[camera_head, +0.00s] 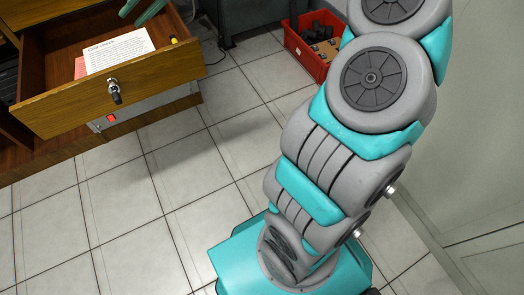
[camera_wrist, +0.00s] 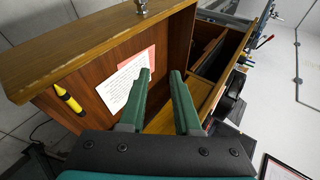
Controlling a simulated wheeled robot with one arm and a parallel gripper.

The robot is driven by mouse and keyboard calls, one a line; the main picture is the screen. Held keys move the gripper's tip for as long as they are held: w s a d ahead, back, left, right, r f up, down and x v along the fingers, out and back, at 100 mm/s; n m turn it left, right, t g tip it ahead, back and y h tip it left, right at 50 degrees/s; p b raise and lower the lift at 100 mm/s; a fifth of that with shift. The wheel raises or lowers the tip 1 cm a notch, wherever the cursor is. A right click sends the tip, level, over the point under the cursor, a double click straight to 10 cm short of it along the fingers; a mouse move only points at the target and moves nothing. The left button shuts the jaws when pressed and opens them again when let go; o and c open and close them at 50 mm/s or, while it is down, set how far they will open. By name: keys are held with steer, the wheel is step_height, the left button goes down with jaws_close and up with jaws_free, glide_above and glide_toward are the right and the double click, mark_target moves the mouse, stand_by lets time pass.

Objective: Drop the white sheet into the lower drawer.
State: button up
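A wooden drawer (camera_head: 120,88) with a metal knob is pulled open at the upper left of the head view. The frames do not show clearly whether it is the lower one. The white sheet (camera_head: 118,50), printed with text, lies inside it, partly over a pinkish-red sheet (camera_head: 80,67). In the wrist view the white sheet (camera_wrist: 118,88) lies in the drawer behind my left finger. My gripper (camera_wrist: 160,74) is open, with its two green fingers apart and nothing between them. In the head view only part of it (camera_head: 140,10) shows, above the drawer.
A yellow marker (camera_wrist: 68,98) is at the drawer's side and also shows in the head view (camera_head: 174,40). A red crate (camera_head: 308,55) with dark and brown items stands on the tiled floor. A grey unit with a red switch (camera_head: 111,118) sits below the drawer front. Floor tiles in front are clear.

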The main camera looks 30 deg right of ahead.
steer(key=s+a+f+n+g+h, duration=0.2)
steer(key=s+a+n, duration=0.1)
steer(key=s, duration=0.9)
steer(key=s+d+f+g+h, duration=0.1)
steer(key=s+d+f, duration=0.3)
steer(key=s, duration=0.4)
steer(key=s+d+f+g+h, duration=0.1)
steer(key=s+d+f+h, duration=0.3)
steer(key=s, duration=0.5)
steer(key=s+d+f+g+h, duration=0.2)
steer(key=s+d+f+h, duration=0.1)
steer(key=s, duration=0.6)
steer(key=shift+d+f, duration=0.6)
steer(key=shift+f, duration=0.25)
steer(key=shift+s, duration=0.1)
step_height(320, 180, up, 5)
steer(key=p, duration=0.4)
steer(key=shift+f+p, duration=0.15)
steer(key=shift+p, duration=0.2)
